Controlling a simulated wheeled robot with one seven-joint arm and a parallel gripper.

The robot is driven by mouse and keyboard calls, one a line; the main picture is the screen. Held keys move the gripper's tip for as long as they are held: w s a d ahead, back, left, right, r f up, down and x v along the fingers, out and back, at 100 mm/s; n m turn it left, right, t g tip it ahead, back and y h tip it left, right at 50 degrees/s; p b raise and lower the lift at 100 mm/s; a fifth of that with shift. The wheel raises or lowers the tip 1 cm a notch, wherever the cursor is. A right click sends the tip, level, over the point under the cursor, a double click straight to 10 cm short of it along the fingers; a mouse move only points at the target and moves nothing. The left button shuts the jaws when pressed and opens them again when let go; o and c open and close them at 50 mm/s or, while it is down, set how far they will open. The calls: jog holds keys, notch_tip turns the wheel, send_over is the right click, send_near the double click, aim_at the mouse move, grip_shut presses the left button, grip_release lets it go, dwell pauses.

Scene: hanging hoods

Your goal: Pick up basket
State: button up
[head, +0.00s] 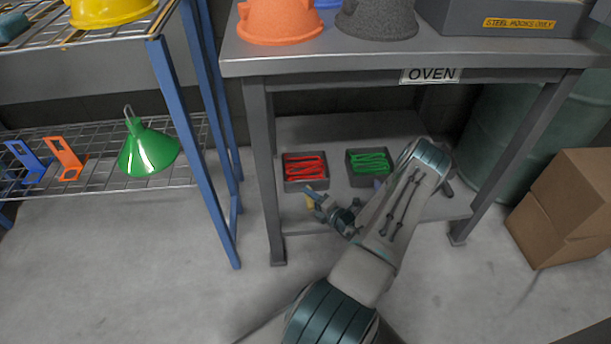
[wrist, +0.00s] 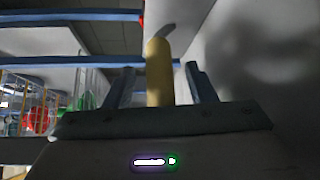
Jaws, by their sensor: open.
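I see nothing that is clearly a basket. Two small dark bins sit on the low shelf of the grey table: one with red pieces (head: 306,186) and one with green pieces (head: 372,180). My gripper (head: 312,193) is low under the table, in front of the red bin. In the wrist view my gripper (wrist: 161,82) is open. A yellow upright cylinder (wrist: 159,70) with a grey curved tip stands between or just beyond its fingers. I cannot tell whether they touch it. A small yellow bit (head: 309,202) also shows by my gripper in the head view.
The grey table (head: 330,66) marked OVEN stands over my arm, with orange (head: 279,22) and dark grey (head: 377,20) hoods on top. A blue-framed wire rack (head: 190,110) holding a green hood (head: 148,150) is left. Cardboard boxes (head: 565,208) stand right. Floor in front is clear.

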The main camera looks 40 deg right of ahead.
grip_shut()
jog(key=shift+r, duration=0.1)
